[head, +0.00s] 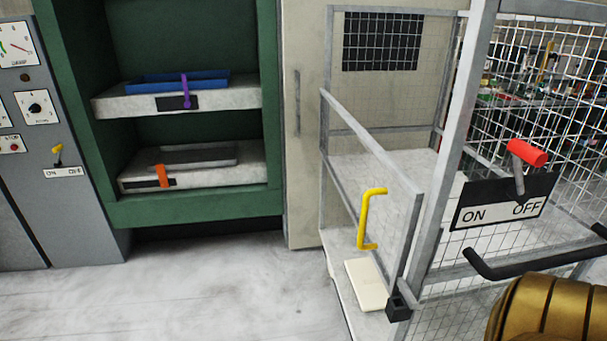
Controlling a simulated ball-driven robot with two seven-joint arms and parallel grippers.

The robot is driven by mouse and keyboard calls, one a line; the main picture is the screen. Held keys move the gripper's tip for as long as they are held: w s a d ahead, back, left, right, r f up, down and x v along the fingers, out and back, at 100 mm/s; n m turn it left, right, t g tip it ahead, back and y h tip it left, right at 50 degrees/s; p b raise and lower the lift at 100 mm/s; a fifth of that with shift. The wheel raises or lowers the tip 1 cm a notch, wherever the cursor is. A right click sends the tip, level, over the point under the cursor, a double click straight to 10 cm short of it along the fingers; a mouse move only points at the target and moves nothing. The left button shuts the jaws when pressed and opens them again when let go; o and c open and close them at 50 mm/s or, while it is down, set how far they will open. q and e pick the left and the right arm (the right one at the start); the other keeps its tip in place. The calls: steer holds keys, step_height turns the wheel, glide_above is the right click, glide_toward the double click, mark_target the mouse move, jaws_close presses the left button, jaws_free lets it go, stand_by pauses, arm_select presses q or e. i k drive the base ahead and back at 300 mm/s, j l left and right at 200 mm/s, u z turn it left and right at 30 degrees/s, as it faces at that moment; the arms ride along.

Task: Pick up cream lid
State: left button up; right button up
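A flat cream slab (366,285), which looks like the cream lid, lies on a pale ledge at the foot of the wire cage (447,140). It is below a yellow handle (364,222) on the low gate or side panel. The slab's right edge is close to the cage post and a small black block (399,307). Neither of my grippers is in view. A ribbed gold part at the lower right corner may be part of my own body; I cannot tell which.
A green press cabinet (200,210) holds two pale slabs, with a blue tray (180,80) and a grey tray (195,156). A red-tipped ON/OFF lever (527,153) and a black bar (530,265) project at right. The grey floor (200,290) at left is clear.

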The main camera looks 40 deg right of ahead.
mark_target(373, 295)
steer(key=i+j+z, duration=0.1)
steer(key=i+z, duration=0.25)
steer(key=i, duration=0.15)
steer(key=i+j+z, duration=0.3)
steer(key=i, duration=0.2)
steer(key=i+z, duration=0.2)
steer(key=z, duration=0.3)
steer(key=i+j+z, duration=0.1)
steer(key=z, duration=0.4)
steer(key=i+j+z, duration=0.2)
steer(key=z, duration=0.25)
steer(key=i+j+z, duration=0.2)
steer(key=z, duration=0.3)
steer(key=i+j+z, duration=0.15)
steer(key=z, duration=0.2)
steer(key=i+j+z, duration=0.1)
steer(key=j+z, duration=0.3)
steer(key=i+j+z, duration=0.1)
steer(key=j+z, duration=0.6)
